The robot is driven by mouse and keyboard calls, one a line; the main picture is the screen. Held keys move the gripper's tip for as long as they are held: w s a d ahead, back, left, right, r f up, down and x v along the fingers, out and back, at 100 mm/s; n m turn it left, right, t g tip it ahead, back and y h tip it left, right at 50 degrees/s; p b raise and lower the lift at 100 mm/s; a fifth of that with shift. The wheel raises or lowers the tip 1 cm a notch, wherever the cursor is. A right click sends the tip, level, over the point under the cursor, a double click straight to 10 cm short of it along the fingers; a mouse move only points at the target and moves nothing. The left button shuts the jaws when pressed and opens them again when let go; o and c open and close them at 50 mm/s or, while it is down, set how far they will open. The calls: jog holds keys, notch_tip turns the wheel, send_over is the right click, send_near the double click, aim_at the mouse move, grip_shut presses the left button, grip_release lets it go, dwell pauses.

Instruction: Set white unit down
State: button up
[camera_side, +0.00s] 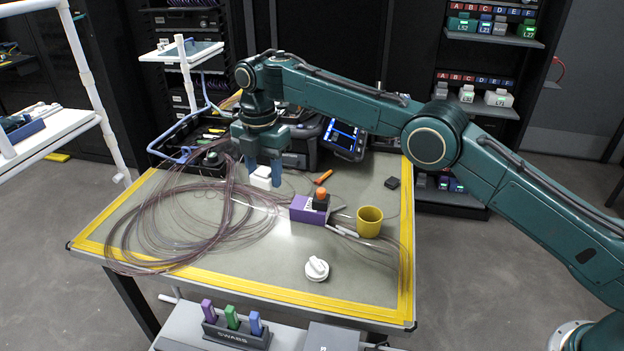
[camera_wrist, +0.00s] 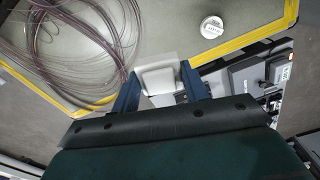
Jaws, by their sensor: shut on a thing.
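The white unit (camera_side: 262,177) is a small white block between the blue fingers of my gripper (camera_side: 264,178) in the side view. My gripper points down over the back left part of the table, and its fingers are shut on the unit. In the wrist view the white unit (camera_wrist: 160,76) sits between the two blue fingertips (camera_wrist: 160,88), its pale face toward the camera. Whether its underside touches the table cannot be told.
Coiled fibre (camera_side: 185,225) lies left of my gripper on the yellow-edged table (camera_side: 250,275). A purple box (camera_side: 309,210), a yellow cup (camera_side: 369,221) and a white round dispenser (camera_side: 316,268) stand to the right. A black tool tray (camera_side: 190,145) and a splicer with screen (camera_side: 343,138) are behind.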

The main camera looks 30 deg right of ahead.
jog(key=w+d+m, duration=0.2)
jog(key=w+d, duration=0.1)
jog(key=d, duration=0.6)
jog(key=w+d+m, duration=0.1)
jog(key=w+d, duration=0.1)
jog(key=d, duration=0.8)
jog(key=m, duration=0.3)
send_over(366, 193)
jog(key=shift+f, duration=9.9)
jog(key=shift+f, duration=0.1)
jog(key=o, duration=1)
notch_tip(366, 193, up, 12)
jog(key=shift+r, duration=0.15)
